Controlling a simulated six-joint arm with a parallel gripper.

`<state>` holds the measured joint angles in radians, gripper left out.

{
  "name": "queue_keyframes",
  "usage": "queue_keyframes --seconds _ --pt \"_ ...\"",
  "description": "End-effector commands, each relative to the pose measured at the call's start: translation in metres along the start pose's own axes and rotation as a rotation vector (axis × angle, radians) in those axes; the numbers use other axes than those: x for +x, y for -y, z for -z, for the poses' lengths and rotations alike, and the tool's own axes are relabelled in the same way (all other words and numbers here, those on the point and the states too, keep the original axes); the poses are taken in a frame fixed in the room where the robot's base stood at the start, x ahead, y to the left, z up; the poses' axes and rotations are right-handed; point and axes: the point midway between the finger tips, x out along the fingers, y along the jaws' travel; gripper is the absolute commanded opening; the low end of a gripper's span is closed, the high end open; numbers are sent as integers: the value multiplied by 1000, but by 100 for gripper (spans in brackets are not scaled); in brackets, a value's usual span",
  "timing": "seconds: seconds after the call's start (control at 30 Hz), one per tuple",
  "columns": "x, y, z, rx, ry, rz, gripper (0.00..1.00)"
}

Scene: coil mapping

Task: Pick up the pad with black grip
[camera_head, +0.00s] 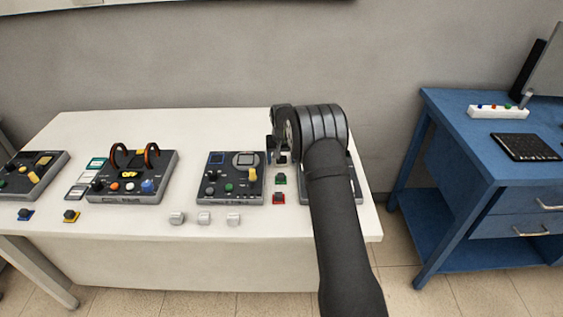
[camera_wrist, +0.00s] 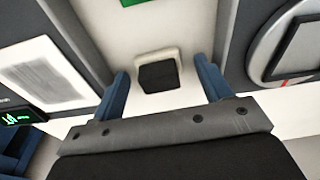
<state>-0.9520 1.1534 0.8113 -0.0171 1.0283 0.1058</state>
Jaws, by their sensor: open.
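A small off-white pad with a square black grip (camera_wrist: 158,75) lies on the white table in the wrist view. It sits between the two blue fingers of my open gripper (camera_wrist: 161,68), with a gap on both sides. In the head view my gripper (camera_head: 279,147) is low over the table, right of the middle panel, and the pad is mostly hidden beneath it. How far the fingertips are above the table is hard to tell.
Dark panels (camera_head: 231,178) flank the gripper closely on both sides. A green block (camera_head: 281,180) and a red block (camera_head: 278,198) lie just in front. A blue desk (camera_head: 470,130) stands right.

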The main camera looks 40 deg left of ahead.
Motion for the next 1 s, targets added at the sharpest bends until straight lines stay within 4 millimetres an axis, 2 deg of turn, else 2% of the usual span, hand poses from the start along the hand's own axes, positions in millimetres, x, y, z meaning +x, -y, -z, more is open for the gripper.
queue_keyframes --seconds 0.17,0.4,0.77,0.87,1.0 --pt "0 0 0 0 -1 0 71" --pt "-1 0 0 0 -1 0 24" --pt "-5 0 1 0 -2 0 23" --pt "-12 0 2 0 -2 0 23" --pt "-32 0 6 0 -4 1 23"
